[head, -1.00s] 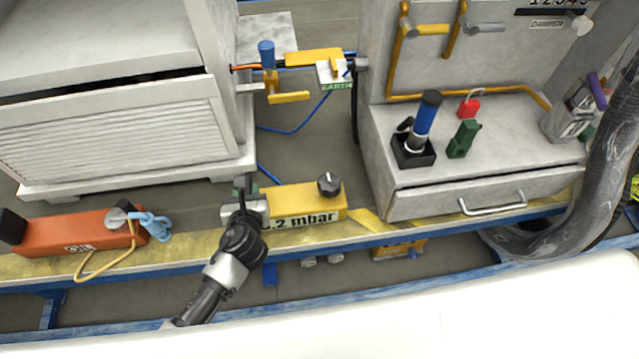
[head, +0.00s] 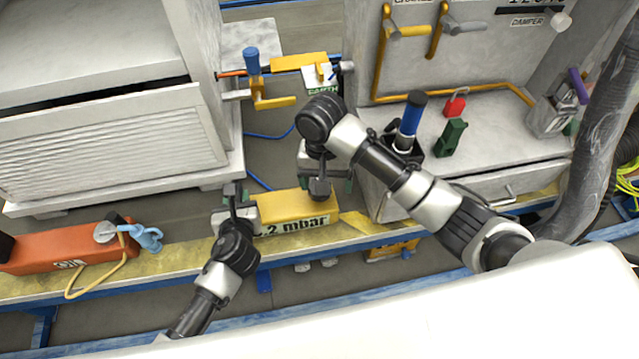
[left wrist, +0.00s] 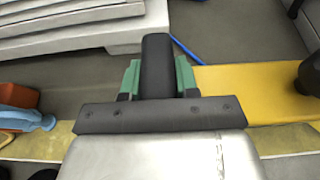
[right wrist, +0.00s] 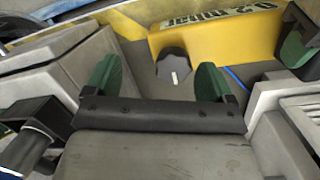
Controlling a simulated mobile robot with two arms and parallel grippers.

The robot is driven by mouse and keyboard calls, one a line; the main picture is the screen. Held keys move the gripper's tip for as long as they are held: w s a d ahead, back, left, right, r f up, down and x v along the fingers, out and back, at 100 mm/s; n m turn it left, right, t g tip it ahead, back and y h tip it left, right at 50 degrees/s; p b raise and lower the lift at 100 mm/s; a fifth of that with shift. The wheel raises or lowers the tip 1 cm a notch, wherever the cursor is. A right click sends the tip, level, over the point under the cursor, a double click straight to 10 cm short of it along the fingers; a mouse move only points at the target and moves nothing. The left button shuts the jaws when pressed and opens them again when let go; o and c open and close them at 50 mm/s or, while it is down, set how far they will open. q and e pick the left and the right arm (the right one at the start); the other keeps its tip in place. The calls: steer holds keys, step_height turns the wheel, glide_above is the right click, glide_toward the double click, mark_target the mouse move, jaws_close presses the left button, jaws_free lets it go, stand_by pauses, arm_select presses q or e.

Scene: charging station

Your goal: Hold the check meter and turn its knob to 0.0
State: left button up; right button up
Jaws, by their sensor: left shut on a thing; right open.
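The check meter (head: 285,207) is a yellow box on the yellow ledge, its label ending in ".2 mbar" with the start covered in the head view. My left gripper (head: 243,208) is shut on the meter's dark left end (left wrist: 157,68), which shows between its green fingers. My right gripper (head: 325,178) is open above the meter's right end and hides the knob in the head view. In the right wrist view the black knob (right wrist: 174,66) with a white pointer line lies between and beyond the open green fingers, apart from them. The upside-down label (right wrist: 225,18) is partly readable there.
An orange box (head: 65,248) with a blue clip (head: 146,238) lies left on the ledge. A grey cabinet (head: 460,185) carrying a blue-handled tool (head: 410,115), a green block (head: 451,138) and a red padlock (head: 456,104) stands close right of the meter. A yellow valve (head: 270,95) is behind.

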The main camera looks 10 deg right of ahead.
steer(key=w+r+n+t, duration=0.2)
steer(key=w+r, duration=0.1)
steer(key=r, duration=0.2)
steer(key=f, duration=1.1)
steer(key=shift+w+a+f, duration=0.15)
steer(key=shift+a+f, duration=0.2)
steer(key=shift+a, duration=0.05)
steer(key=c, duration=0.9)
